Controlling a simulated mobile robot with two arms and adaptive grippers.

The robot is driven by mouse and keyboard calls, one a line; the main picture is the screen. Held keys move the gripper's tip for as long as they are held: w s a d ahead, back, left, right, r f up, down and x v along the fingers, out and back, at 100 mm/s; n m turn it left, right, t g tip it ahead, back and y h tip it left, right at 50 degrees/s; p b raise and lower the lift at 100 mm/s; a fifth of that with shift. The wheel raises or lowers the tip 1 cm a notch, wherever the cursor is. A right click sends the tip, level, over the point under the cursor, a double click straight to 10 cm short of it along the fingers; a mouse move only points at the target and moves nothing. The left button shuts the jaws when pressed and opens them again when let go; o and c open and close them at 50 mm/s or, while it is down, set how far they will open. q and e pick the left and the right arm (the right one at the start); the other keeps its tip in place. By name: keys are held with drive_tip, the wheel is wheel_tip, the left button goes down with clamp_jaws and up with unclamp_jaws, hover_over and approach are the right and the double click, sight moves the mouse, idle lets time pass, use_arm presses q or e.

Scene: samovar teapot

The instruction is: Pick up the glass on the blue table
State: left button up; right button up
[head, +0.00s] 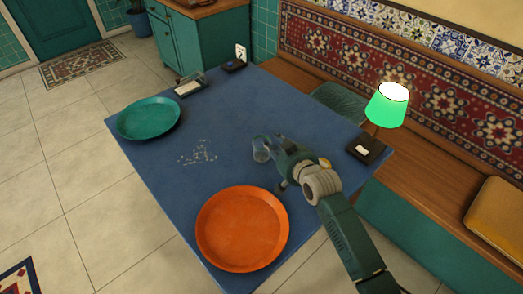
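A small clear glass (260,155) stands on the blue table (225,115) near its middle. My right gripper (273,155) is low over the table, right at the glass, reaching in from the lower right. The gripper partly covers the right side of the glass. From this angle I cannot tell whether its fingers touch the glass or are closed on it. My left gripper is not in view.
An orange tray (242,230) lies near the table's front edge. A teal tray (148,118) lies at the left, with white crumbs (200,153) between. Small boxes stand at the back edge. A green-shaded lamp (387,106) stands at the right, by the bench (430,155).

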drive_tip(key=shift+w+a+f, duration=0.2)
drive_tip(key=shift+w+a, duration=0.05)
drive_tip(key=shift+w, duration=0.3)
drive_tip(key=shift+w+a+f, duration=0.1)
drive_tip(key=shift+w+f, duration=0.05)
clamp_jaws()
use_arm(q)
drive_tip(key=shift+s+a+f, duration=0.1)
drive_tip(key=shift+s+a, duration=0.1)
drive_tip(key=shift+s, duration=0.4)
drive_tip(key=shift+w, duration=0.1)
